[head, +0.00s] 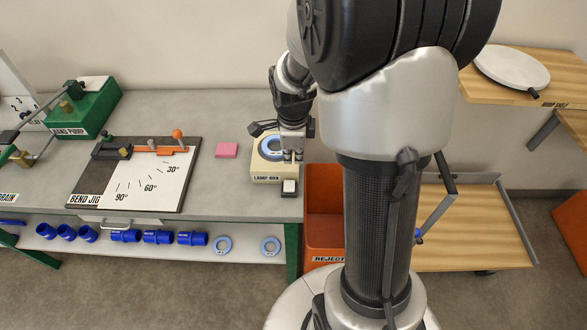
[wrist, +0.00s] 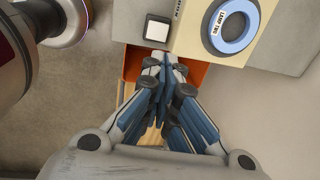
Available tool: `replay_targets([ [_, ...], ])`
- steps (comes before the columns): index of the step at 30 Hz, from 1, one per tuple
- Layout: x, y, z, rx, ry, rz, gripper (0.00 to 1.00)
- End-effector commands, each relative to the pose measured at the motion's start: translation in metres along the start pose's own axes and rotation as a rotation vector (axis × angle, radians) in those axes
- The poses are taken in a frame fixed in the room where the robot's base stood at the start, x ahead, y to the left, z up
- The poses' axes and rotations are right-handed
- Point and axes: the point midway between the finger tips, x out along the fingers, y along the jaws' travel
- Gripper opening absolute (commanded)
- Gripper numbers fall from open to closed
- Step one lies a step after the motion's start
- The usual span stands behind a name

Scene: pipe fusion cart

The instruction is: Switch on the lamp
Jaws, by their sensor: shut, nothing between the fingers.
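The cream lamp box (head: 262,177) stands at the right end of the grey bench, with a blue ring on its top. It also shows at the top right of the wrist view (wrist: 188,38), where the ring (wrist: 247,40) carries a small label. A white square button (head: 289,186) in a dark housing sits at the box's front right corner; the wrist view shows it too (wrist: 157,29). My gripper (head: 292,157) points down at the box's right side, close to the button. In the wrist view its fingers (wrist: 164,62) are shut and empty, just below the button. I cannot tell whether they touch.
A pink pad (head: 227,150) and the bend jig (head: 130,195) lie to the left on the bench. An orange reject bin (head: 323,238) stands below the bench's right end. Wooden shelves (head: 470,225) are at the right. Bench around the pink pad is clear.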

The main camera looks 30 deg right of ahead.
Motion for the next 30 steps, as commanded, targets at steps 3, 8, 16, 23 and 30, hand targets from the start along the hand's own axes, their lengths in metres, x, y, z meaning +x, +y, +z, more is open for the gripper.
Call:
replay_targets([
  [3,0.020,0.002,-0.001,0.000,0.001,0.005,0.00],
  [8,0.056,0.002,-0.001,-0.001,0.002,0.006,0.00],
  [16,0.109,0.002,0.000,0.001,0.001,0.004,0.00],
  [23,0.131,0.001,0.000,0.000,0.000,0.002,0.00],
  [30,0.134,0.001,0.000,0.000,0.000,0.001,0.00],
])
